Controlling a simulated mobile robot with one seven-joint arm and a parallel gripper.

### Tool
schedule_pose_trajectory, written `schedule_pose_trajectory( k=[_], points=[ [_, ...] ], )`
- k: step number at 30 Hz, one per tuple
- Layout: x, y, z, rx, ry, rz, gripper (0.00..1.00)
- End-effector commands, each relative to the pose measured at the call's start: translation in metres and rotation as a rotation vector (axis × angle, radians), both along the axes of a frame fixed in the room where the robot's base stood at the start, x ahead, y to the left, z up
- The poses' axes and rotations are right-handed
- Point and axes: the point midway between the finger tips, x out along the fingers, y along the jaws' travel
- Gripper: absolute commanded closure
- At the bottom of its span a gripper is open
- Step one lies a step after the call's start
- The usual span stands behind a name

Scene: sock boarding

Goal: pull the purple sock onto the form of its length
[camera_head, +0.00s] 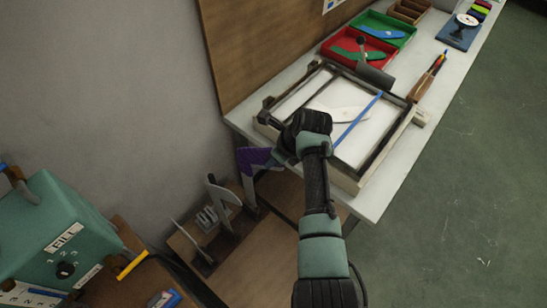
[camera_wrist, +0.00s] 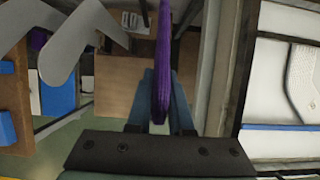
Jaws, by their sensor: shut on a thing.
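My gripper (camera_head: 276,160) is shut on the purple sock (camera_head: 252,159), beside the near left corner of the white table. In the wrist view the sock (camera_wrist: 163,50) is seen edge-on, upright between the two fingers (camera_wrist: 163,98). Grey upright forms of differing height stand in a row on a low wooden stand: a short form (camera_head: 183,232), a middle form (camera_head: 220,192) and a tall form (camera_head: 249,190). The sock is at the top of the tall form; I cannot tell whether it is around it or in front of it. Two grey forms (camera_wrist: 52,55) show at left in the wrist view.
A framed press (camera_head: 352,172) with a white sock shape (camera_head: 340,113) lies on the table right of my gripper. Red (camera_head: 327,49) and green (camera_head: 409,28) trays stand behind. A green machine (camera_head: 50,225) stands at lower left. Floor at right is clear.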

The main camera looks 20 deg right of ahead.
Motion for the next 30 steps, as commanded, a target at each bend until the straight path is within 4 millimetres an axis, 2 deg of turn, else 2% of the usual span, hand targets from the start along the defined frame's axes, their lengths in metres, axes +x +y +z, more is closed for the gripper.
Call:
schedule_pose_trajectory(
  k=[28, 29, 30],
  points=[
    [0.0, 0.0, -0.024, 0.0, 0.0, 0.0, 1.0],
    [0.0, 0.0, -0.023, 0.0, 0.0, 0.0, 0.76],
    [0.0, 0.0, -0.023, 0.0, 0.0, 0.0, 0.69]
  ],
)
